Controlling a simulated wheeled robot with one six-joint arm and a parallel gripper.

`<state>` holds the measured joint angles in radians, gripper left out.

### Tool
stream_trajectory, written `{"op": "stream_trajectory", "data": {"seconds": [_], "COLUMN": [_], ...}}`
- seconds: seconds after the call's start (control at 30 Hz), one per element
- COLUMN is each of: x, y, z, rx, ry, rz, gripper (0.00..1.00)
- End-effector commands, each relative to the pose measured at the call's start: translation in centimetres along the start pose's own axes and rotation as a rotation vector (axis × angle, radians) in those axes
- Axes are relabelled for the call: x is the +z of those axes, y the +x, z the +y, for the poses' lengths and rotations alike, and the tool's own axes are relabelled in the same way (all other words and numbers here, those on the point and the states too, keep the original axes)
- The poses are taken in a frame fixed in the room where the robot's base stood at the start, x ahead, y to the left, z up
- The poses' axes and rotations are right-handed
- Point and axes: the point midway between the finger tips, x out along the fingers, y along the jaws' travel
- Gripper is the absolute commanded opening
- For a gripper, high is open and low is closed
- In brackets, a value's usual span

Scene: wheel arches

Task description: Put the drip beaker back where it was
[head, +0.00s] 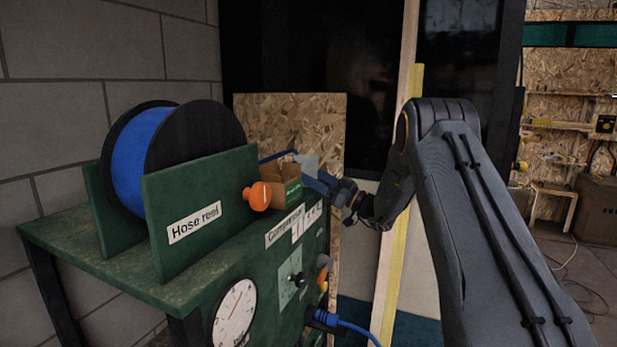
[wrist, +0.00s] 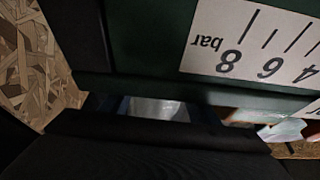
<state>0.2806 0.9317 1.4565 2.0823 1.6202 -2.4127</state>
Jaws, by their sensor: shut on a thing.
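The drip beaker appears as a pale, translucent grey piece (head: 308,162) in the head view, at the far end of the green bench. My gripper (head: 313,177) reaches it from the right with its blue fingers and is shut on it. In the wrist view the beaker (wrist: 158,109) shows as a grey patch between the blue fingers of my gripper (wrist: 155,105). Most of the beaker is hidden by my gripper and wrist. I cannot tell whether it touches the bench or is held just above it.
A small open cardboard box (head: 272,170) stands left of the beaker. An orange knob (head: 257,196) and a blue hose reel (head: 127,158) are nearer. The green front panel bears a bar scale (wrist: 255,50), a dial (head: 235,312) and a blue hose (head: 335,321). A chipboard sheet (head: 300,118) stands behind.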

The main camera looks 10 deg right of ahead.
Motion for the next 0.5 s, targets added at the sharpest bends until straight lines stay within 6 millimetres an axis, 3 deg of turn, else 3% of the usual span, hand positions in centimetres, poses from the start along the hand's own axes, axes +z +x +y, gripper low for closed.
{"op": "stream_trajectory", "data": {"seconds": [0.07,0.1,0.2,0.5], "x": [1.27,1.36,1.52,1.49], "y": [-0.52,-0.55,-0.61,-0.70], "z": [-0.06,-0.07,-0.06,0.04], "rx": [0.008,0.008,0.010,0.012], "ry": [0.020,0.022,0.024,0.025], "rz": [-0.015,-0.016,-0.019,-0.019], "gripper": [0.28,0.60,0.74,0.74]}}
